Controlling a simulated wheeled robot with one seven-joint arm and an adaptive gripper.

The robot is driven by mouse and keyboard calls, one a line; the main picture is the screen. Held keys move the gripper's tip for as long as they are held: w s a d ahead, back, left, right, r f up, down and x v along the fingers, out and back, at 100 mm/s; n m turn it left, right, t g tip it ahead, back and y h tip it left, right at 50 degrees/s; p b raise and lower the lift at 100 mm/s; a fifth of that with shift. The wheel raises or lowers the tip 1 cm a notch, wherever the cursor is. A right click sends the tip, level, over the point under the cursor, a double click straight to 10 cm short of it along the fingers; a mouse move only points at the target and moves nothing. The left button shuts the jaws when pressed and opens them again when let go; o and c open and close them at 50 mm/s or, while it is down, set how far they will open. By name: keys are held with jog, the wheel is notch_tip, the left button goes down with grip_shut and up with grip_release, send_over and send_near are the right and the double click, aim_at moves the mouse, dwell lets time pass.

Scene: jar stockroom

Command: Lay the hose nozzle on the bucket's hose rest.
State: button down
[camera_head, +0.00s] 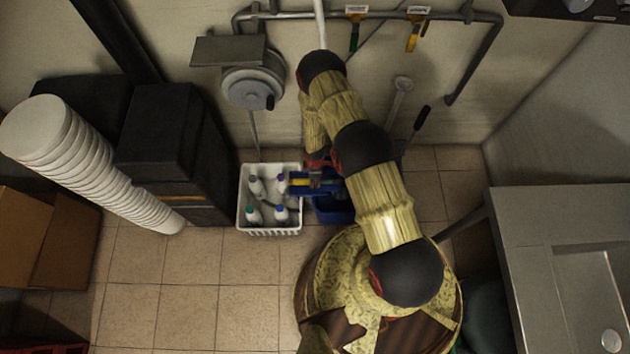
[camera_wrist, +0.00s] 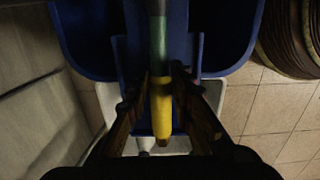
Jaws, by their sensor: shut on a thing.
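The hose nozzle (camera_wrist: 161,106) has a yellow end and a green part, with a grey length running up out of the wrist view. My gripper (camera_wrist: 163,80) is shut on it, with a dark brown finger on each side. In the head view my gripper (camera_head: 318,170) is over the left edge of the blue bucket (camera_head: 334,212), which the arm partly hides. The bucket also shows in the wrist view (camera_wrist: 232,40). A blue projecting piece (camera_wrist: 187,45), apparently the hose rest, lies beneath the nozzle. I cannot tell whether they touch.
A white basket (camera_head: 270,232) with several bottles stands close left of the bucket. Stacked white buckets (camera_head: 95,165) and a dark cabinet (camera_head: 165,150) are farther left. A metal sink unit (camera_head: 560,240) is at right. The tiled floor (camera_head: 190,290) is clear at front left.

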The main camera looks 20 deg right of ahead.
jog(key=shift+w+f, duration=0.1)
jog(key=shift+f, duration=0.15)
jog(key=shift+f, duration=0.15)
jog(key=c, duration=1.6)
grip_release()
jog(key=shift+o, duration=0.2)
